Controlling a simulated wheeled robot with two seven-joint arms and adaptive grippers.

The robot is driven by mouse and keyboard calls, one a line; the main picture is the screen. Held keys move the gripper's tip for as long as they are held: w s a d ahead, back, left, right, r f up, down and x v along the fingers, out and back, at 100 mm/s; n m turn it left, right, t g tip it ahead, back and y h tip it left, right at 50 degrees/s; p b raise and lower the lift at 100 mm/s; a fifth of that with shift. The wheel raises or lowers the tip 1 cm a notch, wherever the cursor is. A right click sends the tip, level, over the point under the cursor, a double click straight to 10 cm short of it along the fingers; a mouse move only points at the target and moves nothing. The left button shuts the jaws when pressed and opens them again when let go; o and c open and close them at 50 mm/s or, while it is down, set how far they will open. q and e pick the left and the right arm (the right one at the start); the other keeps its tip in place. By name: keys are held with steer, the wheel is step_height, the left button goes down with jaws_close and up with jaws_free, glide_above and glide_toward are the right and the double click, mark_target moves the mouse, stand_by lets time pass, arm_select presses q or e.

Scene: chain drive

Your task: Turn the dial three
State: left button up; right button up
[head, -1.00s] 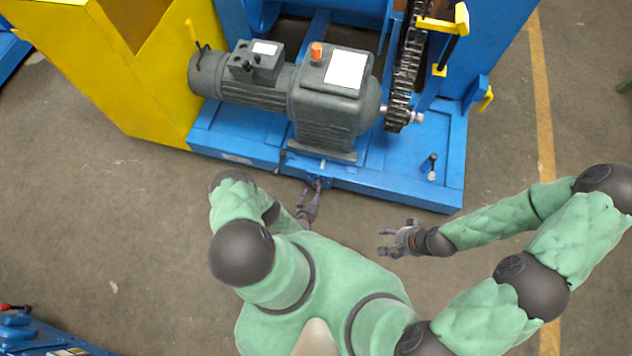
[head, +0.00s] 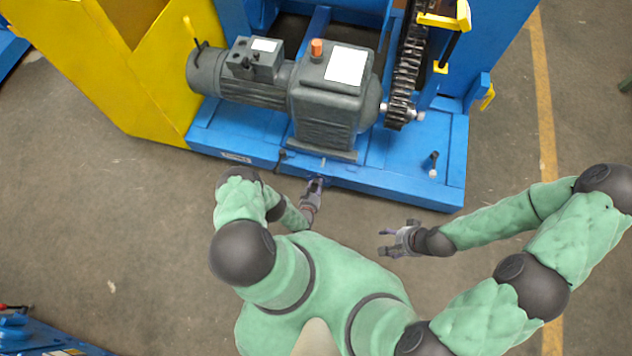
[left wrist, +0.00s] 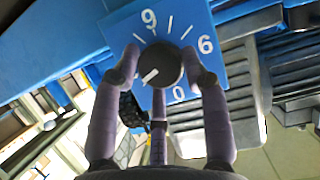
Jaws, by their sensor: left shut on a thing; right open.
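The dial's round dark knob (left wrist: 158,66) shows in the left wrist view on a blue square plate (left wrist: 185,12) with white tick marks and the numbers 9, 6 and 0. A white line on the knob points to the lower left of that view. I see no 3; a finger covers part of the plate's left side. My left gripper (left wrist: 160,64) is shut around the knob, with fingers on both sides and one below. In the head view my left gripper (head: 316,186) is at the machine's front edge and hides the dial. My right gripper (head: 390,242) is open and empty.
A grey motor (head: 332,100) stands on the blue machine base (head: 400,182) behind the dial. A dark chain (head: 405,80) runs at its right, and a yellow housing (head: 110,75) stands at the left. The floor around my right gripper is clear.

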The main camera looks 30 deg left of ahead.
arm_select(q)
steer(key=shift+w+a+r, duration=0.1)
steer(key=shift+a, duration=0.05)
steer(key=shift+w+m+y, duration=0.2)
steer(key=shift+m+y, duration=1.5)
steer(key=shift+m, duration=0.6)
steer(key=o, duration=1.1)
steer(key=shift+r, duration=0.1)
steer(key=shift+s+d+f, duration=0.15)
steer(key=shift+d+f, duration=0.05)
steer(key=shift+d, duration=0.05)
steer(key=v, duration=1.2)
steer(key=shift+r, duration=0.2)
